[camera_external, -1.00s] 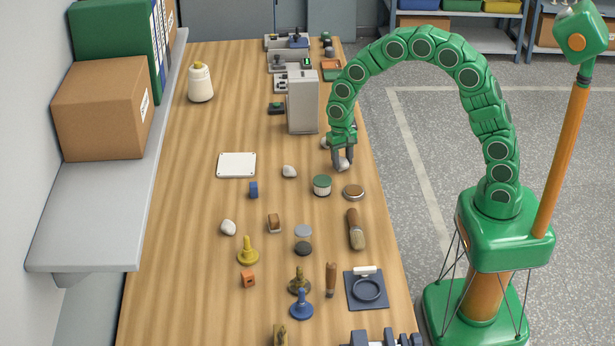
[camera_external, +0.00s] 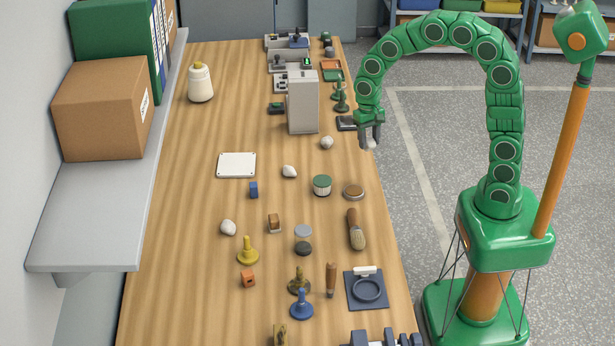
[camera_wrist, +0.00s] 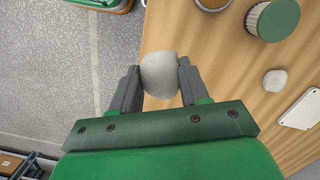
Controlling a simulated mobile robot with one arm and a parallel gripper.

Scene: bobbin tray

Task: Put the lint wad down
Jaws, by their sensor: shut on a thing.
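My gripper (camera_external: 369,138) is at the right edge of the wooden table (camera_external: 190,240), above table height. In the wrist view my gripper (camera_wrist: 158,85) is shut on a pale grey lint wad (camera_wrist: 159,72), which sits between its two fingers. In the external view the held wad (camera_external: 370,142) shows only as a small light patch between the fingers. Several similar whitish lumps lie on the table: one (camera_external: 327,142) left of my gripper, one (camera_external: 289,171) near the middle, and one (camera_external: 228,227) farther left and nearer the camera.
A white square plate (camera_external: 236,165) lies left of the middle. A grey box (camera_external: 302,102) stands at the back. Bare wood is left of the white plate.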

